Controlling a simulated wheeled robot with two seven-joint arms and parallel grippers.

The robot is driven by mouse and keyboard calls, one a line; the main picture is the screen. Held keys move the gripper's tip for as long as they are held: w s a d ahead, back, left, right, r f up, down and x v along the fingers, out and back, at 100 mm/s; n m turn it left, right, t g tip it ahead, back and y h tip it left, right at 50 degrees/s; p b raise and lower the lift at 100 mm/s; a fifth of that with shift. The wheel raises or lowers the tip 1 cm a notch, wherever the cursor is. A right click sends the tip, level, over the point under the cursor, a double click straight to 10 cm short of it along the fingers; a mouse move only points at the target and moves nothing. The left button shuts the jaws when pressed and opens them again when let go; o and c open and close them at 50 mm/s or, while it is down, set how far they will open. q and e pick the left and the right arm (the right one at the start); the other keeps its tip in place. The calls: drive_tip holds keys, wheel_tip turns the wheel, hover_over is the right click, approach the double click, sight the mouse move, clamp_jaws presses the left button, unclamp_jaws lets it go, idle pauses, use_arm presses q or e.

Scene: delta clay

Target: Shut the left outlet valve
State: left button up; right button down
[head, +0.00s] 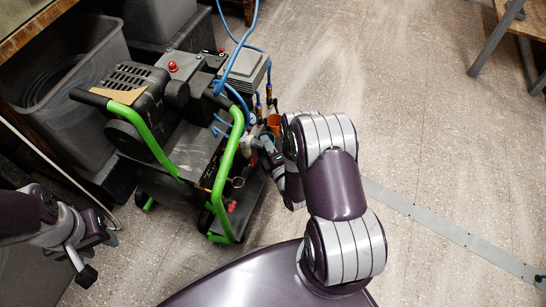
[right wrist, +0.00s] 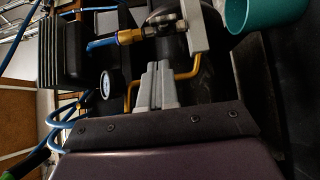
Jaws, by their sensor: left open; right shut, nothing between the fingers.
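The air compressor (head: 185,135) with green handles stands left of centre in the head view. Two outlet fittings with blue hoses (head: 258,104) show at its right side; I cannot tell how their valves are set. In the right wrist view a brass fitting (right wrist: 128,37) with a blue hose leads to a metal valve body and a flat grey bar (right wrist: 194,25), perhaps its lever. My right gripper (right wrist: 158,68) is shut and empty, its tips just below this fitting; contact is unclear. My left gripper (head: 99,253) is open and empty, left of the compressor.
A teal cup (right wrist: 262,10) is close at the right wrist view's upper right. A gauge (right wrist: 107,84) and bent brass pipe (right wrist: 190,68) flank the fingers.

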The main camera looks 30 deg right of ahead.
sight(266, 122)
drive_tip(key=w+d, duration=0.1)
drive_tip(key=w+d+b, duration=0.1)
drive_tip(key=w, duration=0.1)
drive_tip(key=w+b, duration=0.1)
drive_tip(key=shift+w+d+f, duration=0.15)
drive_tip(key=shift+w+d, duration=0.1)
drive_tip(key=shift+d, duration=0.15)
drive_tip(key=shift+w+d+b, duration=0.2)
drive_tip(key=shift+d+b, duration=0.05)
drive_tip(key=shift+b, duration=0.1)
use_arm(q)
wheel_tip(266, 122, down, 3)
drive_tip(key=shift+f, duration=0.2)
drive_tip(key=shift+r, duration=0.15)
use_arm(e)
drive_tip(key=shift+r, duration=0.25)
use_arm(q)
drive_tip(key=shift+r+p, duration=0.4)
drive_tip(key=shift+p, duration=0.15)
use_arm(e)
drive_tip(key=shift+m, duration=0.3)
use_arm(q)
drive_tip(key=shift+r+p, duration=0.3)
drive_tip(key=shift+p, duration=0.05)
use_arm(e)
drive_tip(key=shift+r+g, duration=0.15)
drive_tip(key=shift+g, duration=0.25)
